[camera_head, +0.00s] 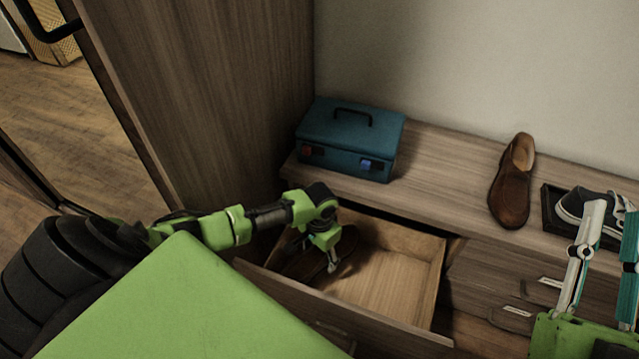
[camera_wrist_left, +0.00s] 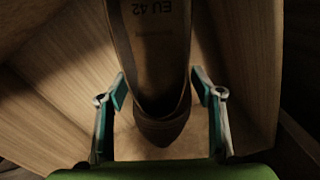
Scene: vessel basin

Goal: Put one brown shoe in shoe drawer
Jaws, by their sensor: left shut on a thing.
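One brown shoe (camera_head: 305,264) is inside the open shoe drawer (camera_head: 398,275), toward its left side and partly hidden by my left arm. My left gripper (camera_head: 332,263) reaches down into the drawer and is shut on this shoe. In the left wrist view, the gripper's fingers (camera_wrist_left: 160,92) stand on either side of the shoe's heel end (camera_wrist_left: 155,50), with "EU 42" readable on the insole. A second brown shoe (camera_head: 510,187) stands on the cabinet top. My right gripper (camera_head: 613,225) is open and empty at the right edge, in front of the cabinet.
A teal toolbox (camera_head: 350,138) sits on the cabinet top (camera_head: 440,170) behind the drawer. A dark tray (camera_head: 551,212) with a grey-and-white sneaker (camera_head: 585,204) is at the right. A tall wooden panel (camera_head: 210,90) rises at the left. The drawer's right part is bare.

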